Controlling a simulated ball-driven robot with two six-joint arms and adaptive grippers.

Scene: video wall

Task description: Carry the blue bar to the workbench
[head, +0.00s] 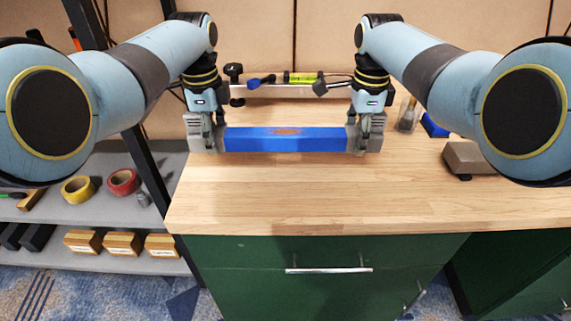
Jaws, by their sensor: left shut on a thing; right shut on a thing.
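The blue bar (285,143) is long and level, with an orange-brown patch on its top. My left gripper (212,143) is shut on its left end and my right gripper (362,143) is shut on its right end. The bar is in front of or over the wooden top of the workbench (310,195), which has a green cabinet below. I cannot tell whether the bar touches the top. The bar's two ends are partly hidden by the grippers.
A yellow-green level (302,78) and tools lie at the back of the bench. A grey-brown block (468,158) and a small jar (407,114) stand at the right. A grey shelf (60,207) at left holds tape rolls and boxes. The bench front is clear.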

